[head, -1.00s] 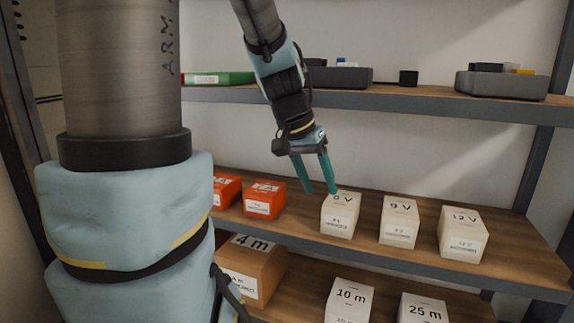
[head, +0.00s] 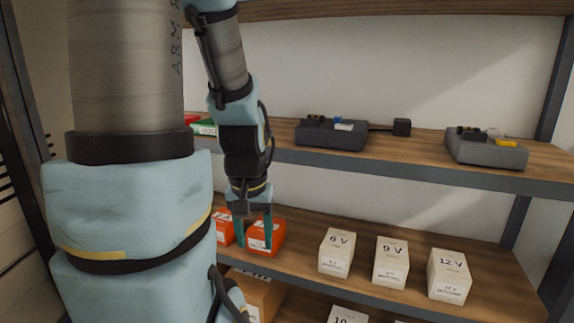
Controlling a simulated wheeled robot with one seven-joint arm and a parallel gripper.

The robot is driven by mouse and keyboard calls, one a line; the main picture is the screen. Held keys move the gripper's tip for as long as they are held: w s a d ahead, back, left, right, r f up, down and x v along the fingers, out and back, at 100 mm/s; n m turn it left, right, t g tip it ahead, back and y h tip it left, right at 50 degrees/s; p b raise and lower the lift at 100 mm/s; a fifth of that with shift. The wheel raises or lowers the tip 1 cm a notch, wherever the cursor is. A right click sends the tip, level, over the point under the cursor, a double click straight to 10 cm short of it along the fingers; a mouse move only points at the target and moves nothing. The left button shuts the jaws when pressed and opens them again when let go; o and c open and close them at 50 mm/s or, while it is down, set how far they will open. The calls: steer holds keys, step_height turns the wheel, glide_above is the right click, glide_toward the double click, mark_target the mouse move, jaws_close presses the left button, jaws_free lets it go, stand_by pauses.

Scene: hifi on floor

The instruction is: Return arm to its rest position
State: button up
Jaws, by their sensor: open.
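My gripper (head: 255,247) hangs from my arm in the head view, with its two teal fingers pointing down and apart. In the picture the fingers overlap the front of an orange-red box (head: 277,238) on the middle shelf (head: 318,284). I cannot tell whether they touch it. My upper arm fills the left of the view and hides part of the shelves.
A second orange-red box (head: 222,228) stands left of the first. White boxes marked 6 V (head: 336,252), 9 V (head: 391,263) and 12 V (head: 449,276) stand to the right. Grey trays (head: 331,135) (head: 486,150) are on the shelf above (head: 400,160). More boxes show below.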

step_height(320, 180, up, 15)
steer(key=p, duration=1.2)
steer(key=shift+p, duration=0.35)
